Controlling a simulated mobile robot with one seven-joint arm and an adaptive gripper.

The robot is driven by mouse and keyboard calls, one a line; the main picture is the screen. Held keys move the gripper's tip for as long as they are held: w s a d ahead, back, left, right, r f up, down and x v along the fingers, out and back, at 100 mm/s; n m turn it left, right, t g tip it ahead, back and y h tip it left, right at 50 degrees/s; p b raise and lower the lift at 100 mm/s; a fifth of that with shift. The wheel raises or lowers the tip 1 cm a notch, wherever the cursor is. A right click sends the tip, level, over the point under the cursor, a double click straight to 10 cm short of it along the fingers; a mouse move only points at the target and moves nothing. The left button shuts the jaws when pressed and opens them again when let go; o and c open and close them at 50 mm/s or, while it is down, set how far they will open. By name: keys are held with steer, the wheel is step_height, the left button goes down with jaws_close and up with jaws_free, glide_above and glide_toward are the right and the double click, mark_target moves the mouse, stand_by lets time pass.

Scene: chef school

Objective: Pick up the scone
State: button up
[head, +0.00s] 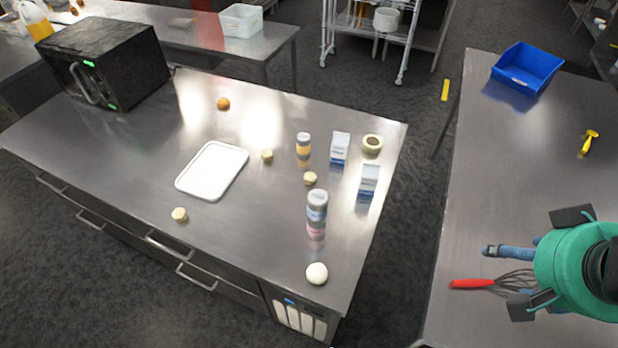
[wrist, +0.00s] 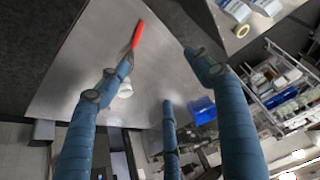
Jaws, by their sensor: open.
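Several small, round, pale-beige pieces that look like scones lie on the left steel counter. One scone-like piece (head: 180,215) is near the front edge, one (head: 267,156) is right of the white tray (head: 212,171), and one (head: 310,178) is among the bottles and cartons. I cannot tell their exact kind at this size. My gripper (head: 508,252) is over the right counter, well away from them. In the wrist view, its blue fingers (wrist: 158,82) are spread apart with nothing between them.
A red-handled whisk (head: 472,284) lies on the right counter beneath my gripper. A blue bin (head: 527,68) and a yellow tool (head: 589,142) are farther back. Bottles, cartons and a white round item (head: 317,273) stand along the left counter's right side. A floor gap separates the counters.

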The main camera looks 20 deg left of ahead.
steer(key=shift+w+r, duration=0.1)
steer(key=shift+c, duration=0.2)
steer(key=w+a+r+g, duration=0.1)
steer(key=w+a, duration=0.3)
steer(key=w, duration=0.3)
steer(key=w+a+r+g, duration=0.1)
steer(key=w+a, duration=0.4)
steer(key=w, duration=0.2)
steer(key=m+g, duration=0.2)
steer(key=g, duration=0.2)
glide_above(311, 173)
step_height(311, 173, down, 28)
steer(key=shift+a+b, duration=0.1)
steer(key=shift+b, duration=0.3)
steer(key=shift+f+b, duration=0.65)
steer(key=shift+f, duration=3.6)
